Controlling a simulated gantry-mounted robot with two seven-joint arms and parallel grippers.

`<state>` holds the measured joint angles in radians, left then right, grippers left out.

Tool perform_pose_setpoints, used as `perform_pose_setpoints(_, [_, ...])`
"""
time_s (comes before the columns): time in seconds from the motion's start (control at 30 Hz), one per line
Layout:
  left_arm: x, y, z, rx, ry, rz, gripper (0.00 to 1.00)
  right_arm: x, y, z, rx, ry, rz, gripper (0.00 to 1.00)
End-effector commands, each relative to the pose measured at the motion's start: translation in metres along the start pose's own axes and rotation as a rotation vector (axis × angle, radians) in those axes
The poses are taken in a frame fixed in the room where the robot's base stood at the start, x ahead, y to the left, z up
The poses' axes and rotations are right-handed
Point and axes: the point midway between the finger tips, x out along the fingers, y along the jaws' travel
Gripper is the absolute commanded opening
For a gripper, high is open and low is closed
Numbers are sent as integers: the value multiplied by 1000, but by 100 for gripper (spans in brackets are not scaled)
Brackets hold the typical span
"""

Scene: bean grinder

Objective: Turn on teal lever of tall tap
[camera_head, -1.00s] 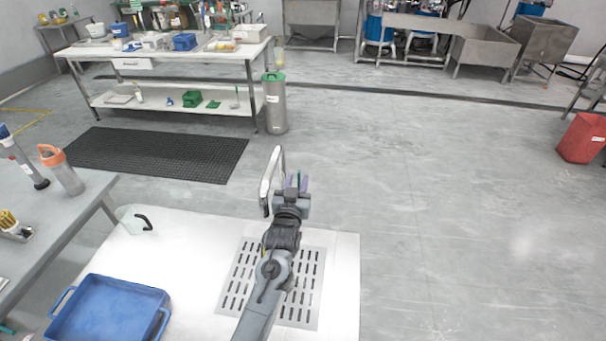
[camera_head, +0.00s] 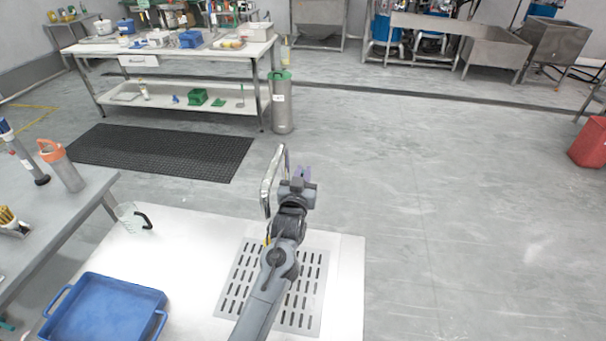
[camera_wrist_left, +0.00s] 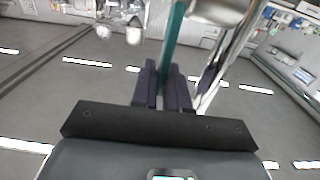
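The tall tap (camera_head: 271,182) is a chrome arch at the back edge of the white counter in the head view. Its bright metal also crosses the left wrist view (camera_wrist_left: 222,62). The teal lever (camera_wrist_left: 172,38) shows in the left wrist view as a long narrow bar running down between the two dark purple fingers of my left gripper (camera_wrist_left: 163,75). The fingers stand close together on either side of it, with little or no gap visible. In the head view my left gripper (camera_head: 304,174) is just right of the tap, and it hides the lever. My right gripper is not in view.
A slotted metal drain plate (camera_head: 312,290) lies below my left arm. A blue tray (camera_head: 105,308) and a clear jug with a black handle (camera_head: 128,217) are on the counter to the left. A grey table (camera_head: 85,195) with an orange-lidded bottle (camera_head: 62,165) adjoins it.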

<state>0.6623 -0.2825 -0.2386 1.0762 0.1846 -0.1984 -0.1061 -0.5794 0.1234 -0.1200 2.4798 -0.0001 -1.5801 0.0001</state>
Motion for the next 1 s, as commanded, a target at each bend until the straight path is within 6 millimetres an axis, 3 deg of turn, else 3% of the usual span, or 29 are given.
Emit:
perform_pose_setpoints(0.77, [-10, 0, 1, 0, 124, 0, 0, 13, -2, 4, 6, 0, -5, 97])
perform_pose_setpoints(0.8, [-10, 0, 1, 0, 124, 0, 16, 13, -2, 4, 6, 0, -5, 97])
perform_pose_setpoints(0.9, [-9, 0, 1, 0, 124, 0, 31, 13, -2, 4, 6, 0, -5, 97])
perform_pose_setpoints(1.0, [-9, 0, 1, 0, 124, 0, 35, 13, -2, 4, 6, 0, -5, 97])
